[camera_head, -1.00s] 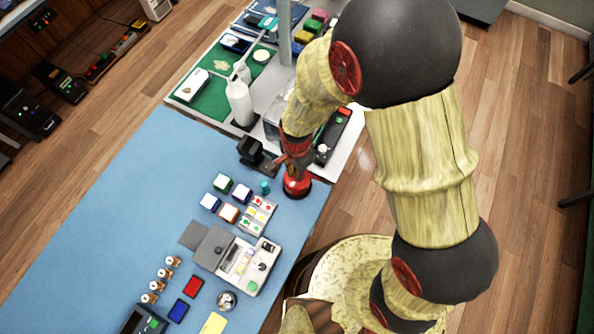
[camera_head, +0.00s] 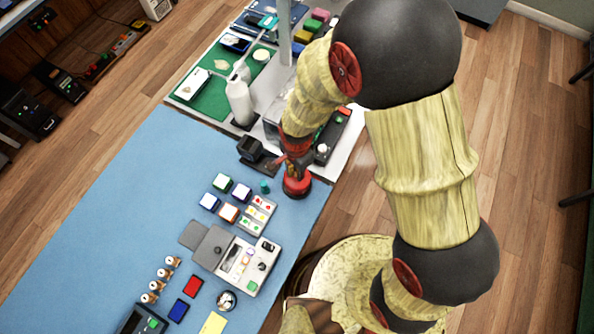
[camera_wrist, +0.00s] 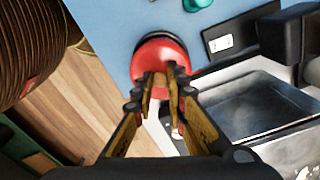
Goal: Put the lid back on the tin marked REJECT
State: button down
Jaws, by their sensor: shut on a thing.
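My gripper (camera_wrist: 160,92) points down at a round red tin (camera_head: 297,187) near the right edge of the blue mat. Its fingers are shut on a small part at the top centre of the red lid (camera_wrist: 150,58). In the wrist view the lid's round red top fills the space just past the fingertips. In the head view the lid and tin line up as one red shape, and I cannot tell whether the lid is seated or slightly above. No REJECT marking is readable in these views.
A small teal cylinder (camera_head: 264,187) and several white-topped boxes (camera_head: 229,213) stand to the left. A black block (camera_head: 256,149) is behind. A metal tray (camera_wrist: 250,105) lies close by in the wrist view. A grey device (camera_head: 238,258) is nearer. The mat's left part is clear.

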dwell(0.4)
jog(key=c, duration=1.7)
grip_release()
jog(key=shift+o, duration=0.8)
jog(key=o, duration=0.3)
jog(key=shift+r, duration=0.15)
jog(key=shift+r+p, duration=2.55)
jog(key=shift+r, duration=0.85)
jog(key=shift+c, duration=0.9)
